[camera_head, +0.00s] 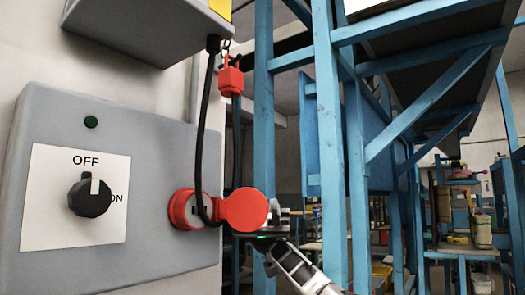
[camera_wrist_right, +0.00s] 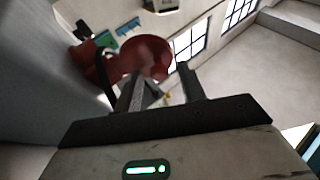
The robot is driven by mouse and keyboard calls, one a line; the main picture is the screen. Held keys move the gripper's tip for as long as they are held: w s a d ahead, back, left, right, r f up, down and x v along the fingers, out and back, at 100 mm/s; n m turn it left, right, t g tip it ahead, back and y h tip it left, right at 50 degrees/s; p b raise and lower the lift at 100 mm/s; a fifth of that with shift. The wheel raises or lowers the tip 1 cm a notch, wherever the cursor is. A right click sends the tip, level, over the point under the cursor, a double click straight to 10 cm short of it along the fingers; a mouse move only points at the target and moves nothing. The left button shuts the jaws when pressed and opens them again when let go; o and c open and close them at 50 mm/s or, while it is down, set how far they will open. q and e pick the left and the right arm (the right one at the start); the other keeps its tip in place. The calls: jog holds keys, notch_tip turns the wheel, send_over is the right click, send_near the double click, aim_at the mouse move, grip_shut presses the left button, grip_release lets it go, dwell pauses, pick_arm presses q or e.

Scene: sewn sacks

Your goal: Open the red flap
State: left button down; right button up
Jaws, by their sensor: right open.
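The red flap (camera_head: 244,209) is a round disc standing out to the right of the red socket ring (camera_head: 188,209) on the grey box's right side. It is swung away from the ring, whose face shows uncovered. My right gripper (camera_head: 275,224) is just right of the flap and partly hidden behind it. In the right wrist view the flap (camera_wrist_right: 152,57) lies beyond the two spread fingers of my right gripper (camera_wrist_right: 160,85), near their tips. The fingers are open; whether one touches the flap I cannot tell. My left gripper is not in view.
A black cable (camera_head: 203,130) hangs from the upper grey box (camera_head: 150,30) and loops in front of the socket. A red lock-like piece (camera_head: 231,78) hangs nearby. The grey box has an OFF/ON knob (camera_head: 90,196). Blue posts (camera_head: 328,150) stand to the right.

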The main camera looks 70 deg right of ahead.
jog(key=r, duration=0.1)
jog(key=r+p, duration=0.1)
jog(key=a+r, duration=0.1)
jog(key=shift+s+r+p, duration=0.25)
jog(key=shift+r+p, duration=0.15)
pick_arm(q)
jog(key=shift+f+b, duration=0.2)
jog(key=shift+b, duration=0.95)
pick_arm(e)
jog(key=s+a+r, duration=0.5)
jog(key=a+r, duration=0.4)
jog(key=a, duration=0.2)
jog(key=shift+s+a, duration=0.3)
jog(key=shift+s, duration=0.1)
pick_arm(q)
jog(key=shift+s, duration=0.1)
